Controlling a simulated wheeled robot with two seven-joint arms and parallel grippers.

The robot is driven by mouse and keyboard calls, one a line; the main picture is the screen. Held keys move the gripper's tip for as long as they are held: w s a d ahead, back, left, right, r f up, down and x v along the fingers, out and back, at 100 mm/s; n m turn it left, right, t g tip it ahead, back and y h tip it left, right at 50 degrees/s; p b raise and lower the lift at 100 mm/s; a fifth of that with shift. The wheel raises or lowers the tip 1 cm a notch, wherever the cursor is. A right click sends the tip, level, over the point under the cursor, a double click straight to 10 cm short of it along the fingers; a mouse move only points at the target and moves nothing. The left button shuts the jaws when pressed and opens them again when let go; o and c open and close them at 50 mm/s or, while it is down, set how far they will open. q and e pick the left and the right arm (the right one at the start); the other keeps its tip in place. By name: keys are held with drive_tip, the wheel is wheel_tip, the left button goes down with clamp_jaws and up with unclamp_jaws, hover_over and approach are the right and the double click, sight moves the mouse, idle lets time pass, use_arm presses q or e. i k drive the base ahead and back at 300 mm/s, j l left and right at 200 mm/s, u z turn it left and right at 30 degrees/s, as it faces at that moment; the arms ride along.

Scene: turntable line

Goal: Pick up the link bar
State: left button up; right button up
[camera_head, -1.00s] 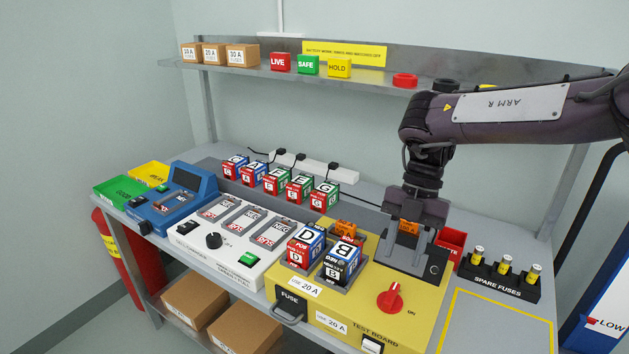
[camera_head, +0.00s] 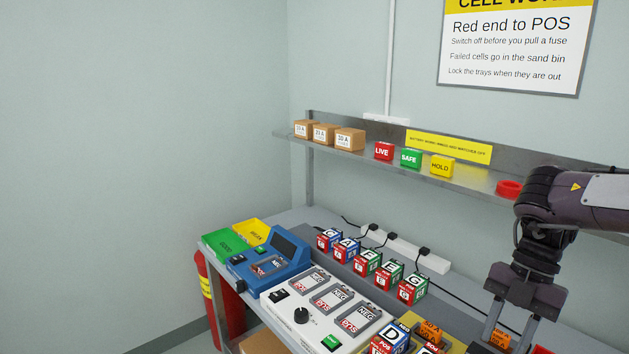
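No part in view is readable as the link bar. Two small orange pieces with dark print are candidates. One orange piece (camera_head: 498,338) is at the bottom edge, between the fingers of my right gripper (camera_head: 509,330). Another orange piece (camera_head: 432,331) is to its left, behind the cell marked D. My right gripper points down over the test board area with its fingers apart. A gap shows between the orange piece and the right finger. The fingertips are partly cut off by the frame. My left gripper is not in view.
Cells D (camera_head: 393,338) and several lettered cells (camera_head: 367,260) stand left of the gripper. A white charger (camera_head: 318,318) and a blue tester (camera_head: 270,262) are further left. A shelf (camera_head: 470,176) with boxes and blocks runs above. Most of the yellow board is below the frame.

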sight(427, 332)
drive_tip(key=k+j, duration=0.8)
